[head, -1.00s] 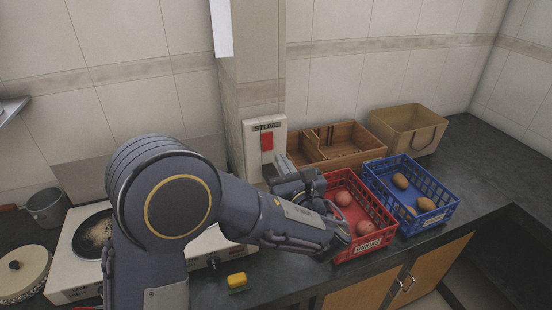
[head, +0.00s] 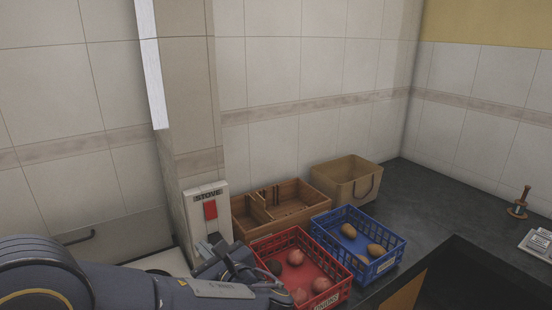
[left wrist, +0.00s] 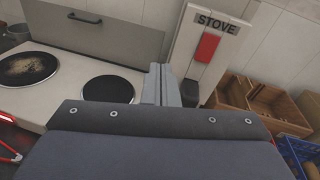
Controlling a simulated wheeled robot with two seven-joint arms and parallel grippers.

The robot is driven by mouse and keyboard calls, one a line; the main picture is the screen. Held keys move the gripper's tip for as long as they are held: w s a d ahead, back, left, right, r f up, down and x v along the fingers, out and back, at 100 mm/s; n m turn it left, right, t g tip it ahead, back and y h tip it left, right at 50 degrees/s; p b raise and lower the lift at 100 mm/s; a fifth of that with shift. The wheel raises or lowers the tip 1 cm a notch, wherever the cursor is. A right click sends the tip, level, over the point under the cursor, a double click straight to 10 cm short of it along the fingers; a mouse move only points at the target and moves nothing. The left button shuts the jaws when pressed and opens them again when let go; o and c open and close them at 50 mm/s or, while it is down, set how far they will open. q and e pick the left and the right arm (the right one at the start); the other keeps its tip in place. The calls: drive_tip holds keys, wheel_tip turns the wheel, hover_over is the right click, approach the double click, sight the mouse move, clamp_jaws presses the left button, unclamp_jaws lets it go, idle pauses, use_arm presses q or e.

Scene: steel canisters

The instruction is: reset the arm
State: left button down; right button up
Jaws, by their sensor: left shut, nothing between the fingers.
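My left arm comes in low from the left in the head view. Its gripper (head: 208,249) is at the left side of the red crate, in front of the stove switch box (head: 209,211). In the left wrist view the two grey fingers (left wrist: 161,84) are together with nothing between them. They point toward the wall, left of the stove switch box and beside the dark hob plate (left wrist: 107,89). My right gripper is not in view.
The red crate (head: 330,272) holds onions and the blue crate (head: 385,266) holds potatoes. A wooden divided box (head: 290,208) and a tan bin (head: 345,182) stand behind. The dark counter (head: 440,205) is clear right of the tan bin.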

use_arm(q)
drive_tip(key=s+a+f+n+g+h, duration=0.1)
drive_tip(key=s+a+f+n+g, duration=0.45)
drive_tip(key=s+a+n, duration=0.35)
drive_tip(key=s+a+f+n+g+h, duration=0.4)
drive_tip(key=s+n+g+h, duration=0.1)
drive_tip(key=s, duration=0.3)
drive_tip(key=s+d+r+n+t+h, duration=0.1)
drive_tip(key=s+d+n+t+h, duration=0.3)
drive_tip(key=s+d+n+h, duration=0.4)
drive_tip(key=d+n+h, duration=0.1)
drive_tip(key=n, duration=0.4)
drive_tip(key=shift+n, duration=0.4)
